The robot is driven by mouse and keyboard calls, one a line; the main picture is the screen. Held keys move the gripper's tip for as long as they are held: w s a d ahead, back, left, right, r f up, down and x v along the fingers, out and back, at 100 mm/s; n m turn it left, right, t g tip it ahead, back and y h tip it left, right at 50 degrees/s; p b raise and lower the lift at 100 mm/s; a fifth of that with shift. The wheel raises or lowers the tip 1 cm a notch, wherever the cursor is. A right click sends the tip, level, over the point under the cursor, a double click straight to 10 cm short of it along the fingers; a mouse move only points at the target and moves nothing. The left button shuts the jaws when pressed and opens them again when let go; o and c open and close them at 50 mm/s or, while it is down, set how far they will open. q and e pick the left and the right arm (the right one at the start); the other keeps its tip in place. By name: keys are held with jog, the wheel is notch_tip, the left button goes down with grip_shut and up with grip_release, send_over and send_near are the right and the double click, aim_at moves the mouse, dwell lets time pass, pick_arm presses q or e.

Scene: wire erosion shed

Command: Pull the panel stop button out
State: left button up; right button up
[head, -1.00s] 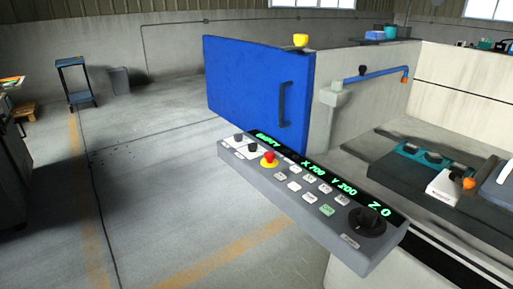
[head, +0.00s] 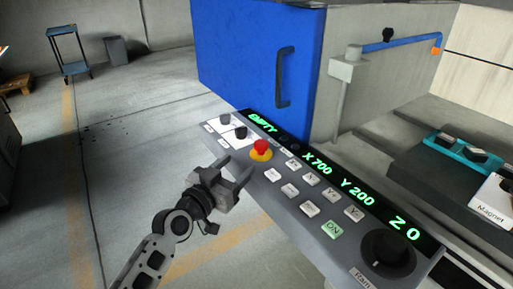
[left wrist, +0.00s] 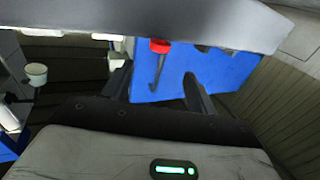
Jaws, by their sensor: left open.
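The panel stop button (head: 261,148) is a red mushroom head on a yellow base, on the sloping grey control panel (head: 290,228). My left gripper (head: 238,167) is in front of the panel's near left edge, just short of the button, open and empty. In the left wrist view the red button (left wrist: 160,46) shows beyond and between the two spread fingers (left wrist: 158,80), apart from both. The yellow base is not clear there. My right gripper is not in view.
A blue door (head: 255,70) with a dark handle stands behind the panel. White keys, two dark knobs and a green ON key (head: 332,230) surround the button. A large black dial (head: 388,252) is at the panel's right end. Open floor lies to the left.

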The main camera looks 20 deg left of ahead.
aim_at(257, 148)
pick_arm(q)
jog(key=x, duration=0.9)
jog(key=shift+d, duration=0.1)
